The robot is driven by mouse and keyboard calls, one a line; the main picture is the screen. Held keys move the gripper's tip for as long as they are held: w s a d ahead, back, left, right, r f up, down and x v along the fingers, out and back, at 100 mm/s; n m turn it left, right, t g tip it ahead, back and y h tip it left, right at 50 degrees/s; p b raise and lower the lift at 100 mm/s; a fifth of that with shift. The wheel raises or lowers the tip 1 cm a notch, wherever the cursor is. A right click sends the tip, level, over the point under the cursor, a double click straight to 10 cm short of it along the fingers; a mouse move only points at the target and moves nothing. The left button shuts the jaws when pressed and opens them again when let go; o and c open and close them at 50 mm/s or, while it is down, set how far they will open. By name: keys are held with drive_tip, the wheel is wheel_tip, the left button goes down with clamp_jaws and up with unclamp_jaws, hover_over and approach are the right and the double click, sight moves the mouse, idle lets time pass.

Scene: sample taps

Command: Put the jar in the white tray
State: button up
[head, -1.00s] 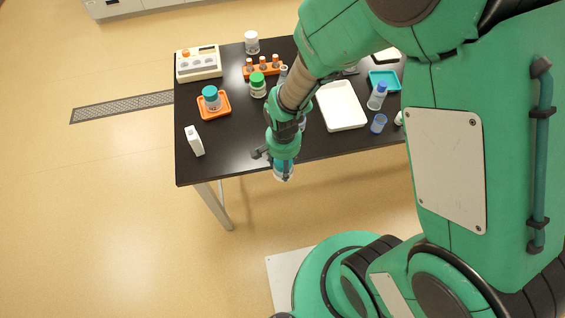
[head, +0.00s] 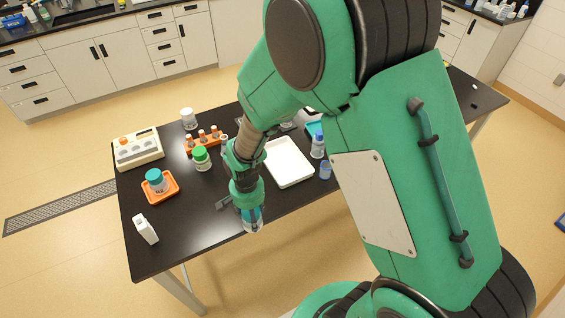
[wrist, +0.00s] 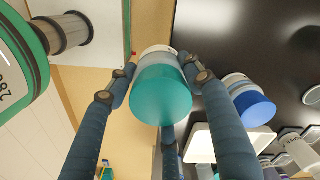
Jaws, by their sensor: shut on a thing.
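The jar (wrist: 160,95), with a teal lid, is held between the fingers of my gripper (wrist: 163,76) in the wrist view. In the head view the jar (head: 252,224) hangs below my gripper (head: 250,208) at the front edge of the table, its upper part hidden by the fingers. The white tray (head: 288,163) lies on the black table, behind and to the right of my gripper. It looks empty where it shows; my arm partly covers its left side.
A teal-lidded jar (head: 156,180) sits in an orange tray (head: 174,190) at left.

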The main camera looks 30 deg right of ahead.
drive_tip(key=w+d+m+b, duration=0.1)
drive_tip(key=w+d+m, duration=0.1)
drive_tip(key=d, duration=0.8)
drive_tip(key=w+d+m+b, duration=0.1)
drive_tip(key=w+d+m, duration=0.2)
drive_tip(key=d, duration=0.8)
drive_tip(key=w, duration=0.2)
drive_tip(key=shift+w+r, duration=0.3)
drive_tip(key=shift+r, duration=0.05)
drive_tip(key=shift+w, duration=0.15)
drive_tip(key=b, duration=0.2)
hover_over(284, 163)
drive_tip(key=shift+d+f, duration=0.1)
drive_tip(key=shift+f, duration=0.6)
drive_tip(key=shift+f, duration=1.8)
drive_tip(key=shift+f, duration=0.1)
drive_tip(key=o, duration=1.2)
drive_tip(key=shift+o, duration=0.2)
